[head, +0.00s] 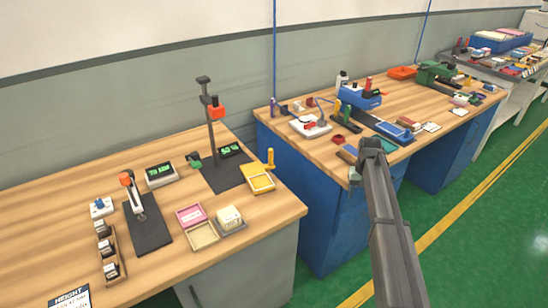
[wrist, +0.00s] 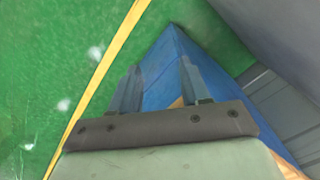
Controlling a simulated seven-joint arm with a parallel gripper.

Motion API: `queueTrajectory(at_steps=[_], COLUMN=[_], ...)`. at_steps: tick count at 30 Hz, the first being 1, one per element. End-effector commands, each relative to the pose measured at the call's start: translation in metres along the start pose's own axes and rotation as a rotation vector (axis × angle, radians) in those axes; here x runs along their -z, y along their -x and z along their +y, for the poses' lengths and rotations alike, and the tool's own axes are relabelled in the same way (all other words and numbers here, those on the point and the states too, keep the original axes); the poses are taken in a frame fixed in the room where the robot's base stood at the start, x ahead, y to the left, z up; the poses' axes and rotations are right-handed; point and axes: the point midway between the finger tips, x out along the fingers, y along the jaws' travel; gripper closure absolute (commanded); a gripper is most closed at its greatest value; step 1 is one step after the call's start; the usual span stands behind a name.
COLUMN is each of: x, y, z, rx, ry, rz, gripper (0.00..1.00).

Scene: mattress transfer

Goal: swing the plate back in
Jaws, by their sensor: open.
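I cannot tell for sure which thing is the plate. On the near bench, a dark flat plate (head: 222,176) lies under an upright post with an orange-red head (head: 215,110). Another dark plate (head: 148,230) lies under a smaller stand to the left. A yellow tray (head: 261,183) sits beside the post's plate, near an upright yellow handle (head: 270,158). My gripper (wrist: 160,68) is open, with nothing between its fingers. In the head view my arm reaches to the front edge of the far bench, well right of these things; the fingertips are hard to make out there.
The far bench (head: 300,150) carries a blue device (head: 360,97), a white scale-like device (head: 310,126) and many small items. Below my fingers in the wrist view are a blue cabinet (wrist: 165,60) and green floor (wrist: 60,60). A gap separates the two benches.

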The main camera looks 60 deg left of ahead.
Motion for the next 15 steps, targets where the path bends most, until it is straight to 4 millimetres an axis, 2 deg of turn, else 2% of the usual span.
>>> queueTrajectory(at_steps=[1,5,6,12,15], x=[0.021,0.052,0.06,0.084,0.087], y=[0.027,0.085,0.1,0.158,0.18], z=[-0.025,-0.094,-0.117,-0.234,-0.28], rx=[-0.002,-0.004,-0.004,-0.007,-0.008], ry=[0.029,0.104,0.129,0.246,0.29], rz=[0.019,0.046,0.05,0.052,0.05], gripper=[0.54,0.54,0.54,0.54,0.54])
